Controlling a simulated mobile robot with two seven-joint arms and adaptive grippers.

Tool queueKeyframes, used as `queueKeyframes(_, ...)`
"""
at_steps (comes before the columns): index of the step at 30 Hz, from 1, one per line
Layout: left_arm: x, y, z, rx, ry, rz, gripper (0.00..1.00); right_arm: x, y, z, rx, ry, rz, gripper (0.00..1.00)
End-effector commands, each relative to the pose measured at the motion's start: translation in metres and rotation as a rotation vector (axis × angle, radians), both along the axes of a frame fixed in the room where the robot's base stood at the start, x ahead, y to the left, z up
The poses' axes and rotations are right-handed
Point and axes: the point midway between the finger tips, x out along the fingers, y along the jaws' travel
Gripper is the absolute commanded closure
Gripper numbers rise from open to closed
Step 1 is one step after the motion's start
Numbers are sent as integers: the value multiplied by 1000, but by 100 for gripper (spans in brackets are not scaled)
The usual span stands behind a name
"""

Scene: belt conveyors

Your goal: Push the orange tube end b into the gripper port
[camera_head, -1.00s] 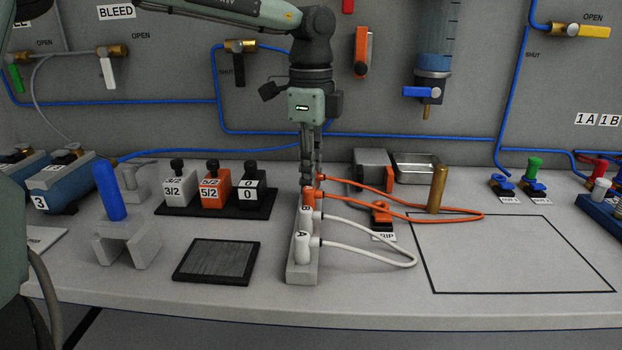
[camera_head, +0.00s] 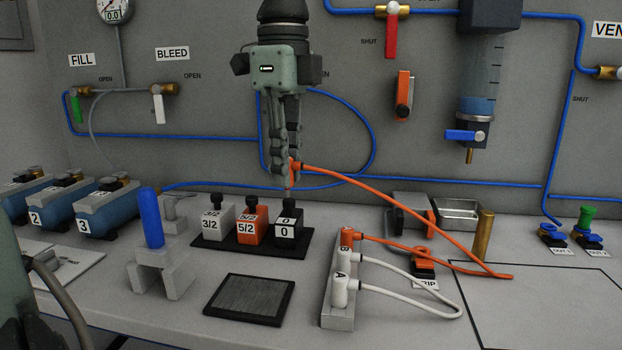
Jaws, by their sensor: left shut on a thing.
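My left gripper (camera_head: 289,170) is shut on one orange tube end (camera_head: 297,167), held in the air above and behind the valve block marked 0. No letter shows on this end. The orange tube (camera_head: 400,207) runs from it down to the right, bends on the bench near the brass post, and comes back to its other orange end (camera_head: 347,238), standing in the grey holder (camera_head: 335,318). The orange gripper port (camera_head: 424,262) sits on the bench right of the holder, behind a label partly covered by a white tube. My right gripper is not in view.
White tube ends A (camera_head: 339,291) and B (camera_head: 346,262) stand in the holder. A brass post (camera_head: 483,236) rises right of the port. Valve blocks (camera_head: 249,229) and a blue-handled tool (camera_head: 151,217) stand to the left.

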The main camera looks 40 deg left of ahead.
Motion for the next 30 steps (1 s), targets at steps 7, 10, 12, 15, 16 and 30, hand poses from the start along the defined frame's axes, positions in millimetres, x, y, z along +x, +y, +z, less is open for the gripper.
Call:
queueKeyframes(7,-8,3,4,0,1,-1,100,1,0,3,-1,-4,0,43)
queueKeyframes(10,-8,3,5,0,1,-1,100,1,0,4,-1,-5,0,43)
queueKeyframes(12,-8,3,4,0,1,-1,100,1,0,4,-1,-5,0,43)
queueKeyframes(15,-7,3,4,0,1,-1,100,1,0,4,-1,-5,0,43)
queueKeyframes(16,-7,2,4,1,1,-1,100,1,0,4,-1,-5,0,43)
queueKeyframes(30,14,-21,-1,2,2,0,100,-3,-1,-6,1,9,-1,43)
